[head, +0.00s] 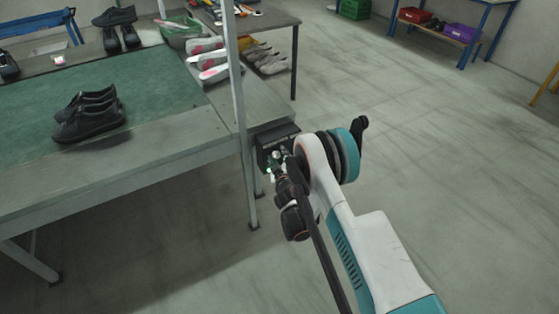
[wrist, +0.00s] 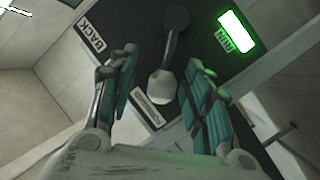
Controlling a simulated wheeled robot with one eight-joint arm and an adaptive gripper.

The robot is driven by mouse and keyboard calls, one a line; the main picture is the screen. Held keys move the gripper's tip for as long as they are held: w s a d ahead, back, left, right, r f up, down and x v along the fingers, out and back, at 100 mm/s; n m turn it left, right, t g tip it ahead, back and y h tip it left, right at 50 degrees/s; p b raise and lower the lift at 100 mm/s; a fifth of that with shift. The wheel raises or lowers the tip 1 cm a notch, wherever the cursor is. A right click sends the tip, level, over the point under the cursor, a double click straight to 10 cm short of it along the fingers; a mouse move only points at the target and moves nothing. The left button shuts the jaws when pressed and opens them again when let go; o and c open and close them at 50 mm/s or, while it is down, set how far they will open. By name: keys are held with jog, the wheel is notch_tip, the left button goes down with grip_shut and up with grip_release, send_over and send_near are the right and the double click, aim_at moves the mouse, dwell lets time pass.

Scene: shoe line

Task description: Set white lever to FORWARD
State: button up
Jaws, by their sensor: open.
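The white lever (wrist: 162,84) shows in the wrist view as a pale rounded end on a dark stem, with a dark round part (wrist: 176,18) at the stem's far end. It is on a dark control box (wrist: 205,50). The BACK label (wrist: 92,32) is at upper left; another label (wrist: 148,111), its text hard to read, is just below left of the lever's pale end. My gripper (wrist: 165,82) is open, with one finger on each side of the pale end. I cannot tell whether either finger touches it. In the head view the box (head: 275,143) is at the table's corner.
A green lamp (wrist: 236,31) glows beside the RUN label (wrist: 238,36). A metal post (head: 239,90) stands close left of my gripper. The worktable (head: 175,147) holds dark shoes (head: 87,115). Open floor lies to the right.

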notch_tip(320, 180, up, 9)
dwell(0.4)
